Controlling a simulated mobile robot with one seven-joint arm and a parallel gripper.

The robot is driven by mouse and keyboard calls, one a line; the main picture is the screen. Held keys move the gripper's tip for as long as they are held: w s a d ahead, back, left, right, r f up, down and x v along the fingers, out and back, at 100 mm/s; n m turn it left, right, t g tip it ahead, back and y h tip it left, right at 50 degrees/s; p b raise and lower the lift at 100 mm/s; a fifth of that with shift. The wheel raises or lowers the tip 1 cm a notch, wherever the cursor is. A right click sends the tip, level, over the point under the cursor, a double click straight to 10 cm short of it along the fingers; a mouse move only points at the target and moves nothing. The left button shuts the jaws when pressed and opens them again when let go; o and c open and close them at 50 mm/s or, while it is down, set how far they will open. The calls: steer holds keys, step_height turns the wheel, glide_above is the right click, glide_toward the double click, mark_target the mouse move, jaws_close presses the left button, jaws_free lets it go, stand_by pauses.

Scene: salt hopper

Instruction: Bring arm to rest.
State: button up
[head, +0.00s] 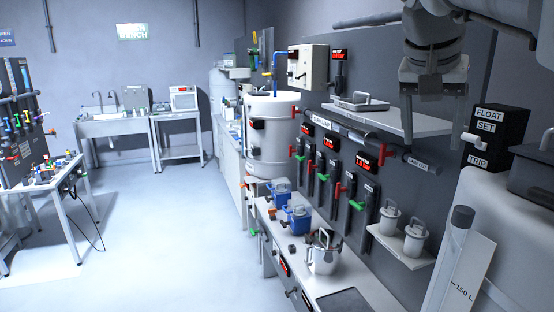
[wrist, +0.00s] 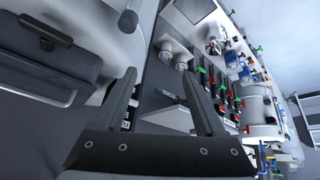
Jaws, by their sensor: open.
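My gripper (head: 421,95) hangs at the upper right of the head view, fingers pointing down, in front of the grey panel and apart from the shelf. Its two fingers are spread with nothing between them. In the wrist view my gripper (wrist: 160,85) shows both fingers apart, and the panel with its shelves and handles lies beyond them. My arm enters the head view from the top right corner.
A white tank (head: 510,220) and a black FLOAT SET TRIP box (head: 492,138) stand close at the right. An upper shelf (head: 430,126) and a lower shelf with two lidded pots (head: 390,222) jut from the panel. The floor (head: 150,240) at left is free.

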steer(key=s+a+f+n+y+b, duration=0.1)
steer(key=s+a+f+n, duration=0.1)
steer(key=s+f, duration=0.3)
steer(key=s+a+f+n+y+b, duration=0.1)
steer(key=s+a+f, duration=0.3)
steer(key=f, duration=0.9)
steer(key=s+a+f+n+t+y+b, duration=0.1)
steer(key=s+a+f+n+y+b, duration=0.1)
steer(key=s+a+f+n, duration=0.2)
steer(key=s+f, duration=0.3)
steer(key=f, duration=0.3)
steer(key=shift+s+f, duration=0.1)
steer(key=c, duration=0.3)
steer(key=shift+c, duration=0.3)
steer(key=shift+d, duration=0.15)
